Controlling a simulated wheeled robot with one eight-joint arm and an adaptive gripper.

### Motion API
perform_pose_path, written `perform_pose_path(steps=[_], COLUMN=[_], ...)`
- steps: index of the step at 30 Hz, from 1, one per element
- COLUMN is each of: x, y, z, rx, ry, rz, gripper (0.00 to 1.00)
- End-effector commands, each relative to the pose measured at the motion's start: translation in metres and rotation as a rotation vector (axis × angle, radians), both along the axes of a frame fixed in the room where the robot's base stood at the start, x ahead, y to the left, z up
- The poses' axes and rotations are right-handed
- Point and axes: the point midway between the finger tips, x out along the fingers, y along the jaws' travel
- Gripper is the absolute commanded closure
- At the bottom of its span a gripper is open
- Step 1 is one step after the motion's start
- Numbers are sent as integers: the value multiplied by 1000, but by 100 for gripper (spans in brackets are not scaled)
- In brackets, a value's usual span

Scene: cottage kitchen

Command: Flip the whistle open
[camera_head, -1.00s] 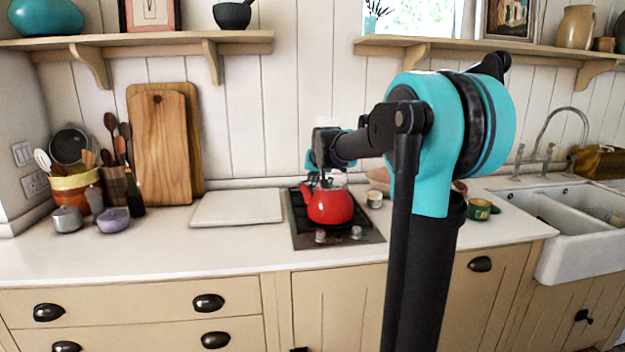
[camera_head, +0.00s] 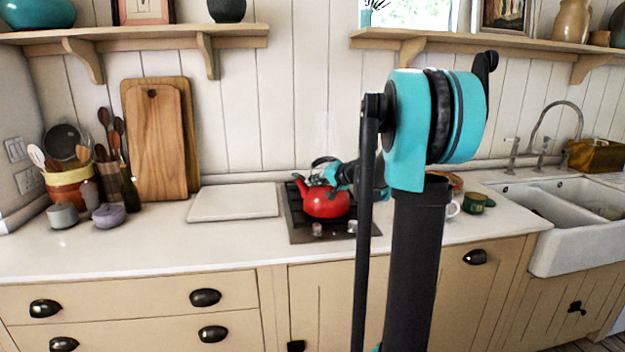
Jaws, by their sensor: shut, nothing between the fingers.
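A red kettle (camera_head: 326,204) stands on the dark stovetop (camera_head: 299,229), with its short spout pointing left. A whistle at the spout is too small to make out, so I cannot tell whether it is open or shut. My gripper (camera_head: 318,179) is at the top of the kettle, by the lid and handle, reaching in from the right. It is shut with nothing held. It partly hides the kettle's top, and I cannot tell whether it touches the kettle.
A pale board (camera_head: 234,202) lies left of the stove. Wooden cutting boards (camera_head: 162,145) lean on the wall. A white mug (camera_head: 452,209) and a green pot (camera_head: 474,203) stand right of my arm, before the sink (camera_head: 560,225). The left front counter is clear.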

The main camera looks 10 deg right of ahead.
Motion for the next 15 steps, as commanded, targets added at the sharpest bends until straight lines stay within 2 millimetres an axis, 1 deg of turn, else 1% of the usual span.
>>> perform_pose_path(steps=[6,15], x=[0,0], y=[1,1], z=[-6,-5], rx=[140,132], ry=[-14,-13], rz=[0,0], gripper=[100,100])
